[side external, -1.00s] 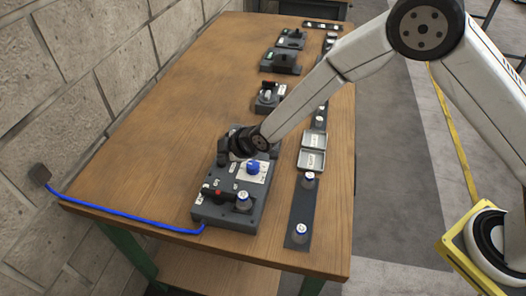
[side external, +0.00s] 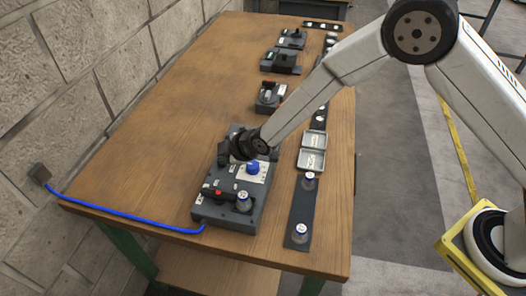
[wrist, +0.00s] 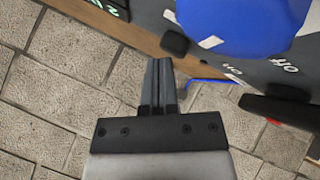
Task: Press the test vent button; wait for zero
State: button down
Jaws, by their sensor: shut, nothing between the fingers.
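The grey test unit (side external: 222,212) sits at the near end of the wooden bench, with a blue knob (side external: 253,168) on a white plate. In the wrist view the blue knob (wrist: 245,20) fills the upper right, beside "on" and "off" lettering. A small black button-like part (wrist: 175,43) shows to the knob's left; its label is not readable. My gripper (wrist: 158,62) is shut and empty, its fingertips close to that black part; I cannot tell whether they touch. In the side view my wrist hides the fingertips over the unit's far end.
A capped vial (side external: 243,201) stands on the unit's near end, by a red-marked black part (side external: 214,189). A blue hose (side external: 120,215) runs to the wall. Other devices (side external: 268,97), trays (side external: 312,157) and a dark strip with vials (side external: 301,215) lie beyond and right.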

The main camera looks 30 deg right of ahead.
jog(key=shift+f, duration=0.45)
dwell(0.7)
jog(key=shift+r, duration=0.95)
jog(key=shift+r, duration=0.15)
jog(key=shift+r, duration=2.4)
